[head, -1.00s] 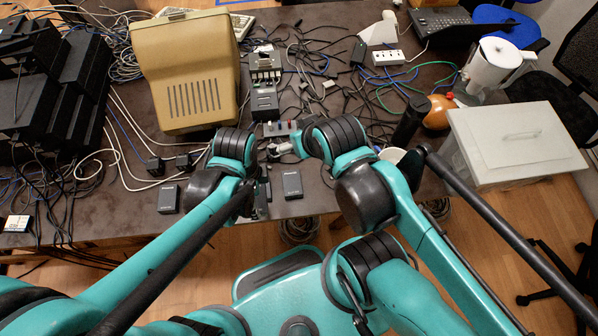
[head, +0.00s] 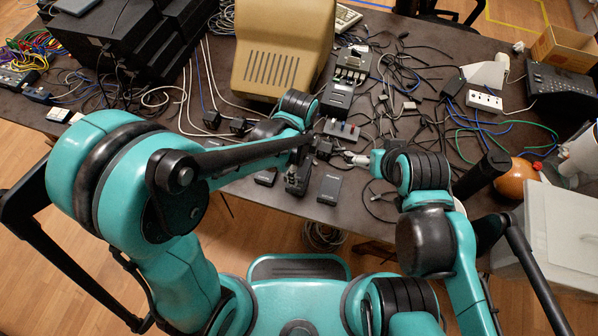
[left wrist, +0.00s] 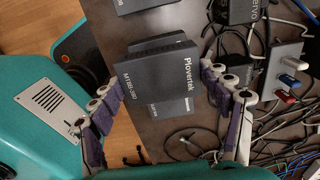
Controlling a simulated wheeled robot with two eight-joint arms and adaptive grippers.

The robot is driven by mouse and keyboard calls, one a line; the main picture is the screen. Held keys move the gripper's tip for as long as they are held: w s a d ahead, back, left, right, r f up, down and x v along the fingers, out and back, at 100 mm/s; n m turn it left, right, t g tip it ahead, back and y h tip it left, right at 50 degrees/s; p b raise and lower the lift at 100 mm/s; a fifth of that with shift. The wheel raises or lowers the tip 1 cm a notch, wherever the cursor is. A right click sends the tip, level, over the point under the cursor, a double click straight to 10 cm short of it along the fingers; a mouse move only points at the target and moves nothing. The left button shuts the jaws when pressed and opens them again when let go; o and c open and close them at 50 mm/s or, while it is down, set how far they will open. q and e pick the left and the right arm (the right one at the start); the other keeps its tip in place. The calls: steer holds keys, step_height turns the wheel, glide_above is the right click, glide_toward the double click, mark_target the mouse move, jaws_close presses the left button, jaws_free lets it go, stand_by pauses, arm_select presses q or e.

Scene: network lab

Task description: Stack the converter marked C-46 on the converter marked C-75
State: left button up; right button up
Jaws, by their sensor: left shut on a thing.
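My left gripper (head: 298,174) is shut on a dark flat converter (left wrist: 158,72) printed "Plovertek MTBB-380" in the left wrist view. The gripper's jointed fingers (left wrist: 168,98) lie on either side of it. A second dark converter (left wrist: 182,116) shows partly beneath and beside the held one; whether they touch is unclear. It appears to be the converter (head: 330,188) right of my left gripper in the head view. Another converter (head: 265,177) lies left of it, also cut off at the wrist view's top (left wrist: 140,5). No C-46 or C-75 mark is readable. My right gripper (head: 357,158) is near the table, its opening unclear.
A switch strip with red and blue parts (head: 341,130) lies just beyond the grippers. A beige monitor (head: 281,50) stands behind, with a dark box (head: 338,96) beside it. Loose cables cover the table's right. The table's front edge is close to the converters.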

mark_target(299, 171)
arm_select(q)
steer(key=shift+f+b, duration=0.95)
steer(key=shift+f, duration=1)
steer(key=shift+f, duration=0.15)
steer(key=o, duration=1.4)
